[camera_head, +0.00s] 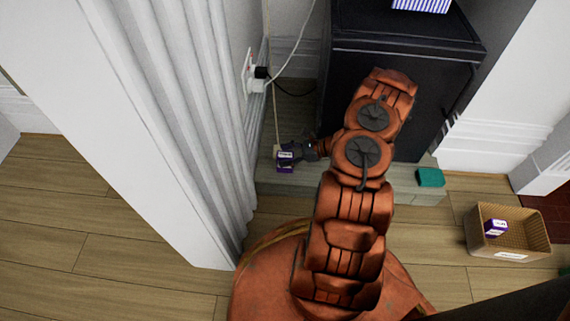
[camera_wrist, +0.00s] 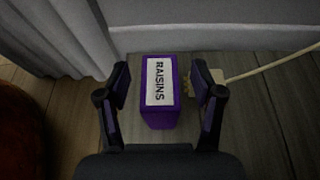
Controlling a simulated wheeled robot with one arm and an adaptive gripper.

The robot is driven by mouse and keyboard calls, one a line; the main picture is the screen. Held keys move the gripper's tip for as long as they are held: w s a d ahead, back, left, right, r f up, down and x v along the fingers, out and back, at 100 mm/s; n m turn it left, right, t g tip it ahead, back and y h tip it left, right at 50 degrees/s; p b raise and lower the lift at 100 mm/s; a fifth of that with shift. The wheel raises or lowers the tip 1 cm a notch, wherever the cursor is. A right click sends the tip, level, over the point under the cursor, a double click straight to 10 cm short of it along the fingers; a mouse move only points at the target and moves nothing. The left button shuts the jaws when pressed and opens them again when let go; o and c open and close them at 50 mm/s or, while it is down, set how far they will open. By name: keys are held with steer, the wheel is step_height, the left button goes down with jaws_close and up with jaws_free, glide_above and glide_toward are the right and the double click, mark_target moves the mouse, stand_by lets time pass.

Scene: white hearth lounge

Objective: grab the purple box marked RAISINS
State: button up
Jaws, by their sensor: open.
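My gripper (camera_wrist: 162,88) is open, with one finger on each side of the box and a gap showing on both sides. In the head view the purple box (camera_head: 285,167) is on the left end of a low grey wooden ledge (camera_head: 400,196), partly covered by my gripper (camera_head: 287,155).
A white corrugated panel (camera_head: 200,110) stands close left of the box. A pale cord (camera_wrist: 262,66) runs just right of the gripper. A black cabinet (camera_head: 400,60) rises behind. A teal block (camera_head: 430,177) and a wicker basket (camera_head: 512,254) holding another purple box (camera_head: 495,227) are right.

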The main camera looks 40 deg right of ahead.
steer(key=shift+b+x, duration=0.4)
steer(key=shift+x, duration=1)
jaws_close()
steer(key=shift+r, duration=0.1)
